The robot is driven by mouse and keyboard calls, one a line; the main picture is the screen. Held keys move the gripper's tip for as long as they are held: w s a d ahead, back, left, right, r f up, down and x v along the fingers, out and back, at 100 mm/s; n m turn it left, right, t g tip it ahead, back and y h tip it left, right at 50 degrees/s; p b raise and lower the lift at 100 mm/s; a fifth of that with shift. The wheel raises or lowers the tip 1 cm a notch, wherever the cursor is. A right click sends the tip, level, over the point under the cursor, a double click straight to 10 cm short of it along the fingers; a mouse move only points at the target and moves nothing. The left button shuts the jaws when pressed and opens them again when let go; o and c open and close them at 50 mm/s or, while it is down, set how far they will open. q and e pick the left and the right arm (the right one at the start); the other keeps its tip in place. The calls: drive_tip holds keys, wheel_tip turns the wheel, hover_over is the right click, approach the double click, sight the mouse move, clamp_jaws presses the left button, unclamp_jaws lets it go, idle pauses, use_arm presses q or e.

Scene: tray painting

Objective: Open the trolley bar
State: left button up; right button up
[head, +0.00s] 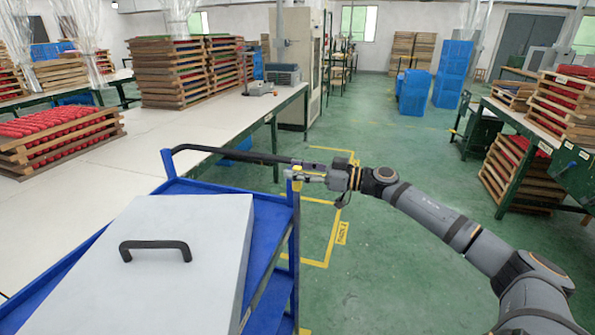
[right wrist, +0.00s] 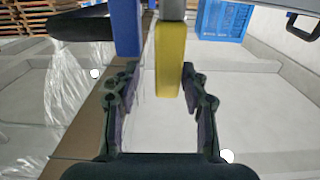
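The blue trolley (head: 272,215) stands at the lower left of the head view. Its black bar (head: 235,154) runs along the far end between two blue posts. A yellow piece (head: 297,183) sits by the right post, and it also shows in the right wrist view (right wrist: 170,60). My right gripper (head: 303,172) is at that corner. In the right wrist view its fingers are spread, with the yellow piece between or just beyond the tips and a gap on the left. I cannot tell whether the right finger touches it. My left gripper is out of view.
A grey lid with a black handle (head: 155,246) lies on the trolley. A long white table (head: 110,170) with stacked wooden trays (head: 175,72) lies along the left. Green floor (head: 400,150) is open to the right, with blue crates (head: 414,92) farther back.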

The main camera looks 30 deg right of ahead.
drive_tip(key=shift+a, duration=0.1)
drive_tip(key=shift+s+r, duration=0.1)
wheel_tip(320, 180, up, 10)
drive_tip(key=shift+f, duration=0.1)
idle(0.7)
